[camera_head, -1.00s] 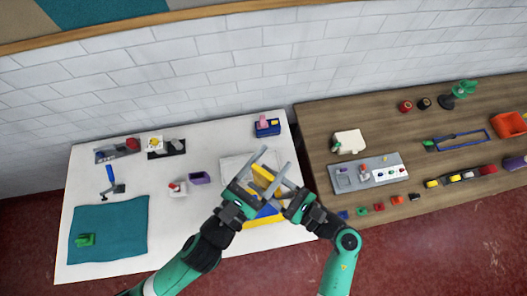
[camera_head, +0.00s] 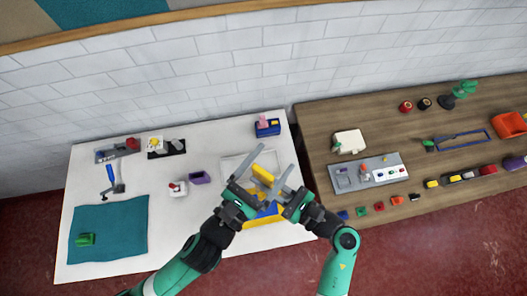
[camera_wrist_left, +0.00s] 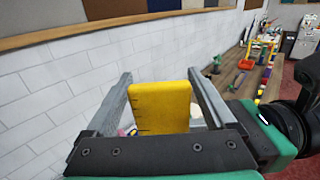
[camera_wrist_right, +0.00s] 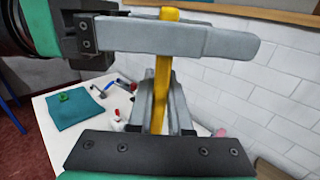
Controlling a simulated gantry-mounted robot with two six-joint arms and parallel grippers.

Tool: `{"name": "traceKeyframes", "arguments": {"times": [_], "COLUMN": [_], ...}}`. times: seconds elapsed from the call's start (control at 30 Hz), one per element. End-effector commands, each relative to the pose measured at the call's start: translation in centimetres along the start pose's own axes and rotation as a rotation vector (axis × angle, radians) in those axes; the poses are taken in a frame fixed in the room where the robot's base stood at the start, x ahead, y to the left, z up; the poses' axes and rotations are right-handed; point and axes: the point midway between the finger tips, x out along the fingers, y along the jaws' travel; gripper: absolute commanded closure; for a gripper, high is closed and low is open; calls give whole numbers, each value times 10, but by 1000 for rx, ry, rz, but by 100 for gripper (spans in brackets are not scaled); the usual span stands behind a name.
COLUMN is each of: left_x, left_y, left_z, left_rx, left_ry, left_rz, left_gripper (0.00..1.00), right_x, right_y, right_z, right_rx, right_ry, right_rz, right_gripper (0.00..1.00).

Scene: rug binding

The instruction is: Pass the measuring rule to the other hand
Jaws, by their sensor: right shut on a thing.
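The measuring rule is a flat yellow bar (camera_head: 265,174) with dark tick marks, held above the right part of the white table. My right gripper (camera_wrist_right: 160,95) is shut on it, and in the right wrist view the rule stands upright between the fingers. My left gripper (camera_wrist_left: 160,88) is open. In the left wrist view its two fingers stand on either side of the rule's broad yellow face (camera_wrist_left: 160,105), with gaps visible. In the right wrist view a left finger crosses in front of the rule's upper part.
Below the grippers lie a pale board (camera_head: 234,162) and a yellow and blue item (camera_head: 265,218). The white table (camera_head: 180,230) also bears a teal cloth (camera_head: 120,220) and a purple box (camera_head: 197,177). A wooden bench (camera_head: 320,120) with small items stands at right.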

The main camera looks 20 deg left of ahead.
Motion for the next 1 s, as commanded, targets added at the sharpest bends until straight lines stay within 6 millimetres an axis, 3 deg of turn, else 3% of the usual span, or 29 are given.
{"name": "traceKeyframes", "arguments": {"times": [0.37,0.47,0.8,1.0], "left_x": [-6,-20,-98,-117], "left_y": [0,-1,-2,-1], "left_z": [0,-1,-1,-1], "left_rx": [1,1,4,2], "left_ry": [1,4,3,4], "left_rz": [-1,-2,-9,-5], "left_gripper": [0,0,0,0], "right_x": [0,0,0,0], "right_y": [0,0,0,0], "right_z": [0,0,0,0], "right_rx": [0,0,0,0], "right_ry": [-1,-1,-1,-1], "right_rz": [0,0,0,0], "right_gripper": [100,100,100,100]}}
